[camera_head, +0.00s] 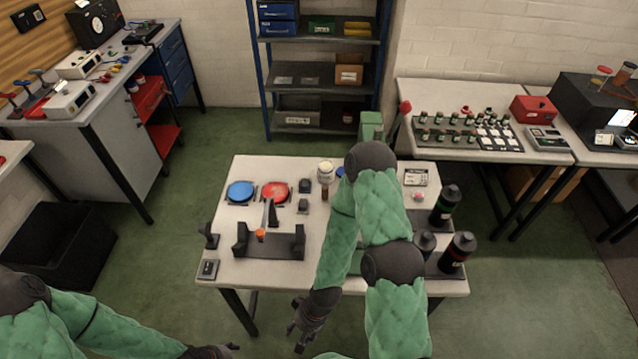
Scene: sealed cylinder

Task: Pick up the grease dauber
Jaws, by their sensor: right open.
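A slim grey tool with an orange end (260,235) leans over a black stand (283,243) at the left front of the central table. It may be the grease dauber, but it is too small to be sure. My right gripper (297,338) is open and empty, hanging past the table's front edge, below and right of the stand and apart from it. My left gripper (228,350) is at the bottom edge, left of the right one and off the table; its fingers are too small to read. My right arm hides part of the table's middle and right.
The central table (226,270) also holds a blue dish (241,192), a red dish (275,192), a white jar (325,171) and black bottles (457,252) at the right. A black bin (60,258) stands on the floor at left.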

